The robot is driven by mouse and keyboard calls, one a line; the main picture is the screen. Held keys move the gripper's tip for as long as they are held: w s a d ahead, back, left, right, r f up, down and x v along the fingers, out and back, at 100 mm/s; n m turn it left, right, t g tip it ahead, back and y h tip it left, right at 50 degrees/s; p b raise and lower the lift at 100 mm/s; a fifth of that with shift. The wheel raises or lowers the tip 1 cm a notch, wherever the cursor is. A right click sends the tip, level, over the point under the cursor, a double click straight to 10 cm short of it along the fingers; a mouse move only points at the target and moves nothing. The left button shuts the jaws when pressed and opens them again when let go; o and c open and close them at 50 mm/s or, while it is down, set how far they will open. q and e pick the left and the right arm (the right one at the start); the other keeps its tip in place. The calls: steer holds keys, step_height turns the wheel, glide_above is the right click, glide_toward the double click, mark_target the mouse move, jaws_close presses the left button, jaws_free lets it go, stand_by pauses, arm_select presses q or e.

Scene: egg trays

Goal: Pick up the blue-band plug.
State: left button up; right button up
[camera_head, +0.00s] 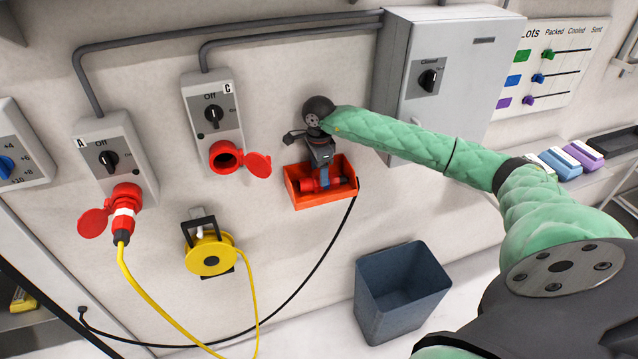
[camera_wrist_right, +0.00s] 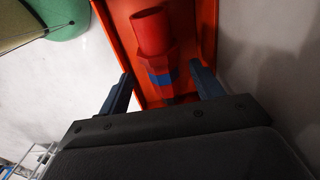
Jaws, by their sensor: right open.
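The blue-band plug (camera_wrist_right: 158,60), red with a blue ring, lies in an orange-red wall tray (camera_wrist_right: 208,25). In the head view the plug (camera_head: 309,184) is partly hidden by my right gripper (camera_head: 323,178), which reaches down into the tray (camera_head: 305,203). In the right wrist view my right gripper (camera_wrist_right: 160,90) is open, with one finger on each side of the plug's banded part. I cannot tell whether the fingers touch it. A black cable runs from the tray's right end. My left gripper is not in view.
Socket C (camera_head: 226,157) is empty with its red cap open. A white-banded plug (camera_head: 124,212) with a yellow cable sits in socket A. A yellow cable reel (camera_head: 210,256) hangs below. A grey cabinet (camera_head: 446,80) is on the wall, and a blue-grey bin (camera_head: 402,290) stands below right.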

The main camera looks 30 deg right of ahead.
step_height(320, 180, down, 4)
steer(key=shift+d+r, duration=0.1)
steer(key=shift+d, duration=0.05)
steer(key=shift+f, duration=0.45)
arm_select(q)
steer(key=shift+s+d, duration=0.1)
arm_select(e)
steer(key=shift+f, duration=0.15)
